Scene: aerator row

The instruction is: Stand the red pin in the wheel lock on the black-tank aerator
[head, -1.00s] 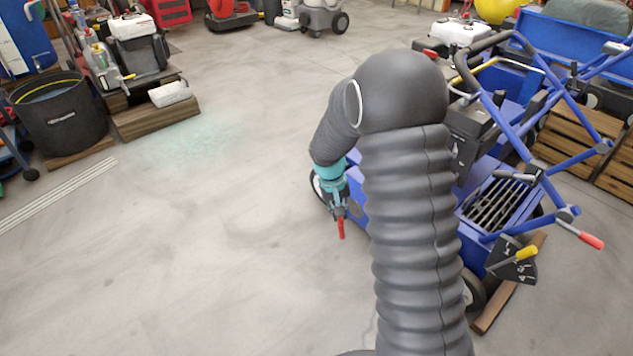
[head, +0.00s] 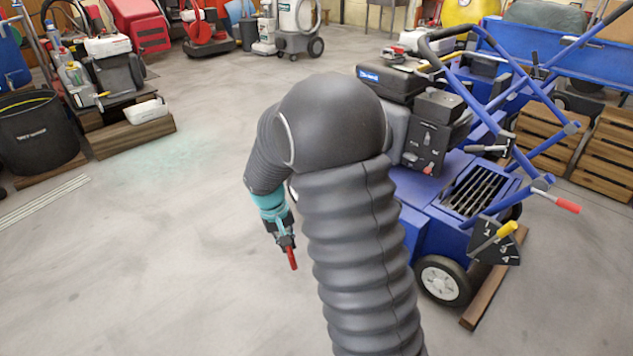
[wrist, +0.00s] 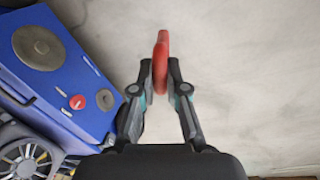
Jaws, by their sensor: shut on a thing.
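My gripper (head: 286,242) is shut on the red pin (head: 292,260), which points down and slightly right in the head view. In the wrist view the pin (wrist: 160,52) stands out between the fingertips (wrist: 160,78). The gripper is over bare floor, left of the blue aerator (head: 432,213) with the black tank (head: 390,80), and apart from it. My arm hides the aerator's left part. Its front wheel (head: 442,280) shows in the head view. I cannot make out the wheel lock. The wrist view shows blue machine housing (wrist: 62,70) with a red knob at left.
A numbered lever plate (head: 497,243) and a red-gripped handle (head: 567,206) stick out at the aerator's right. A wooden beam (head: 490,285) lies by the wheel. A black bucket (head: 35,135) stands far left.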

